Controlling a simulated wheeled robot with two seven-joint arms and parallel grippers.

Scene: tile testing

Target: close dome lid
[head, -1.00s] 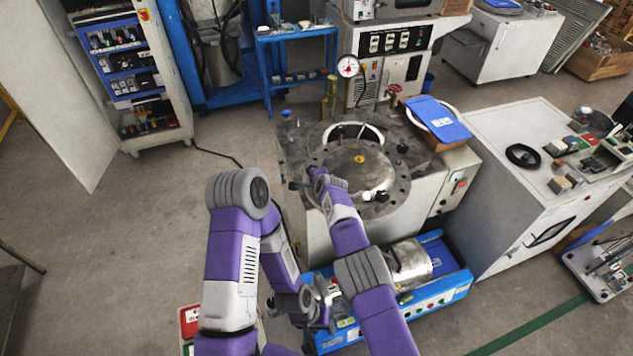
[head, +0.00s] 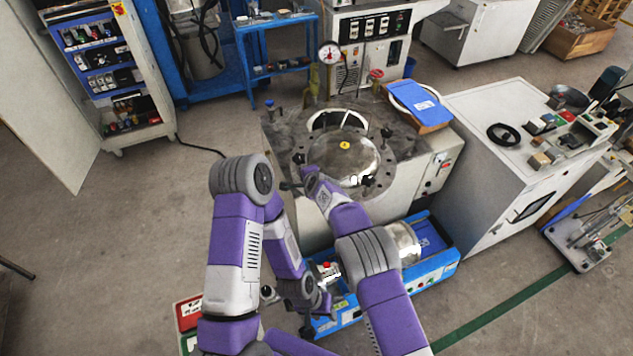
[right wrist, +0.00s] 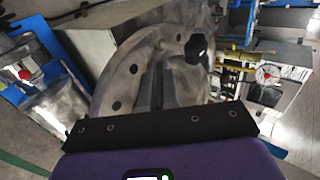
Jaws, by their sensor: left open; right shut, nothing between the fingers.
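The dome lid (head: 350,166) is a shiny round metal dome with a yellow label, on top of the grey machine (head: 318,228). A flange with bolt holes surrounds it, and a pale curved rim (head: 338,118) shows behind it. I cannot tell whether the lid lies flat or is tilted. My right arm reaches to the near left side of the lid. In the right wrist view my right gripper (right wrist: 167,84) is shut and empty, its fingers in front of the holed flange (right wrist: 125,84). My left gripper (head: 322,298) is open, low beside the blue cart, partly hidden by my arms.
A blue cart (head: 440,262) with a metal cylinder stands close below the machine. A blue binder (head: 420,101) lies at its back right corner. A pressure gauge (head: 329,54) stands behind. A white control cabinet (head: 480,170) is to the right. Floor at left is clear.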

